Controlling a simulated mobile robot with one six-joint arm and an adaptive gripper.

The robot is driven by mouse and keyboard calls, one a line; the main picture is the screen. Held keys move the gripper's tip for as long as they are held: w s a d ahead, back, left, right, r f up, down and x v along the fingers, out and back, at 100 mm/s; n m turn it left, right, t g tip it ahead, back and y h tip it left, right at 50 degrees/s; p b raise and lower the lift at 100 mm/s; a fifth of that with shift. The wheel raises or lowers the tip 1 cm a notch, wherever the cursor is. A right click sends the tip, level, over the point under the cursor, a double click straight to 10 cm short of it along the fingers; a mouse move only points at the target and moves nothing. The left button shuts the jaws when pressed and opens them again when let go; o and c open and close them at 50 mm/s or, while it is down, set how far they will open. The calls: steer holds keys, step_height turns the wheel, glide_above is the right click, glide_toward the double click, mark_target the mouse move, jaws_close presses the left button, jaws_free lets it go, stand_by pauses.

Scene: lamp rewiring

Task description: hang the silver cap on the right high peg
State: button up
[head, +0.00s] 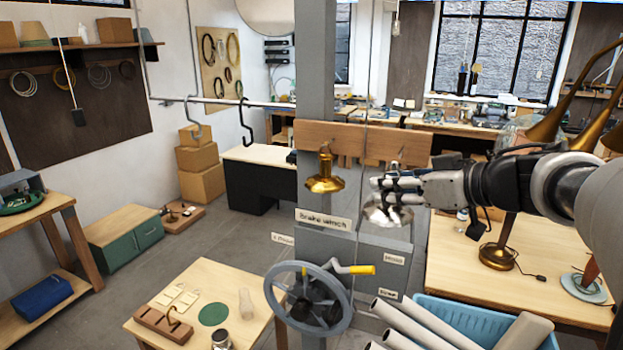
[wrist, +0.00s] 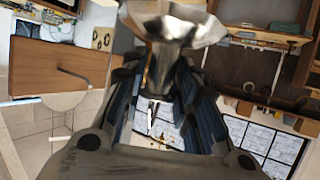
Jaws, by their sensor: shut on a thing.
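The silver cap (head: 386,216) hangs from my gripper (head: 384,188), shut on its narrow neck, with the wide flared rim downward. In the wrist view the silver cap (wrist: 172,28) shows at the top, its neck between the finger pads of my gripper (wrist: 157,75). A wooden peg board (head: 361,139) is fixed across the grey post. The held cap is just below the right part of this board. The right peg is partly hidden by my fingers, and I cannot tell if the cap touches it. A brass cap (head: 325,177) hangs at the board's left side.
A grey handwheel (head: 309,299) with a yellow-handled crank (head: 352,269) stands below the board. A blue crate (head: 480,322) with rolled tubes is at the lower right. A brass lamp base (head: 498,256) stands on the right bench. A small wooden table (head: 235,277) is at front left.

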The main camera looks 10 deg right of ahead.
steer(key=w+d+p, duration=0.1)
steer(key=w+d, duration=0.4)
steer(key=w, duration=0.2)
steer(key=shift+w, duration=0.35)
stand_by(0.9)
steer(key=shift+w+d+f+p, duration=0.1)
steer(key=shift+w+d+p, duration=0.45)
steer(key=shift+p, duration=0.7)
steer(key=shift+w, duration=0.25)
steer(key=shift+d+f+p, duration=0.1)
steer(key=shift+p, duration=0.7)
steer(key=shift+f, duration=0.25)
steer(key=shift+f, duration=0.5)
steer(key=o, duration=1.2)
